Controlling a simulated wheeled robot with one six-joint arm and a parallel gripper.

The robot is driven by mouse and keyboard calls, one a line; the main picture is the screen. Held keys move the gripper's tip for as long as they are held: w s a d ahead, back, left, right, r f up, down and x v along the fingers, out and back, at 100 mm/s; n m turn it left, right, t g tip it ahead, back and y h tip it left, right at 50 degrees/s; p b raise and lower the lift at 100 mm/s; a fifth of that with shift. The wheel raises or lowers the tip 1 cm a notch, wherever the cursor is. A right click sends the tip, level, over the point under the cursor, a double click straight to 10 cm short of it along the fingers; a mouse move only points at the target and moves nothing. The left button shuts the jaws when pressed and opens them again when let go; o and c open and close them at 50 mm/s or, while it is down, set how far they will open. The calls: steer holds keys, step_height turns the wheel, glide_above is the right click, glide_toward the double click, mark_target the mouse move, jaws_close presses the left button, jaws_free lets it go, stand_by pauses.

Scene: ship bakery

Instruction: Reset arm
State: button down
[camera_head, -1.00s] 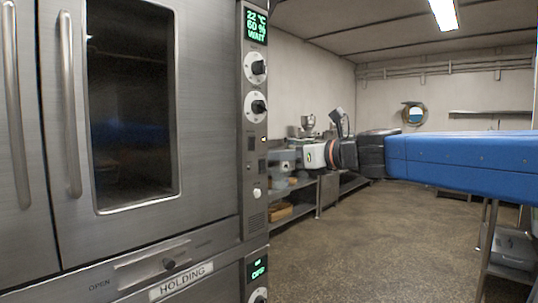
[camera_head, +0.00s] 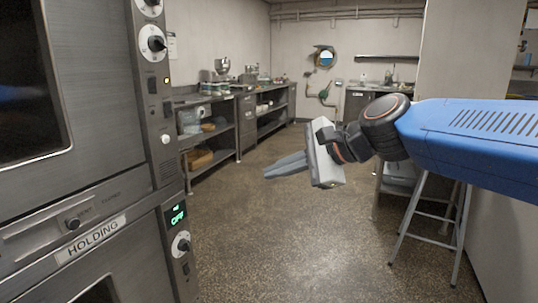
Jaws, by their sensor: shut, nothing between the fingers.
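My gripper (camera_head: 270,173) hangs in mid-air near the middle of the picture. Its grey fingers point left toward the oven, and they are together with nothing between them. The light grey gripper body joins my black wrist, and my blue arm reaches in from the right. The gripper touches nothing that I can see.
A steel oven stack (camera_head: 100,180) labelled HOLDING stands close on the left. A stool (camera_head: 456,215) stands at right below my arm, near a pale wall (camera_head: 455,60). The speckled floor between is clear.

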steer(key=s+d+f+n+h, duration=0.3)
steer(key=s+d+f, duration=0.3)
steer(key=d+f, duration=0.2)
steer(key=s+d+f+n+g+h, duration=0.1)
steer(key=s+d+f+n+h, duration=0.2)
steer(key=s+d+f+n, duration=0.2)
steer(key=s+d+f+n+h, duration=0.4)
steer(key=s+d+f, duration=0.3)
steer(key=d+f, duration=0.4)
steer(key=d+n, duration=0.1)
steer(key=d, duration=0.3)
steer(key=shift+s+d+f, duration=0.15)
steer(key=shift+f, duration=0.05)
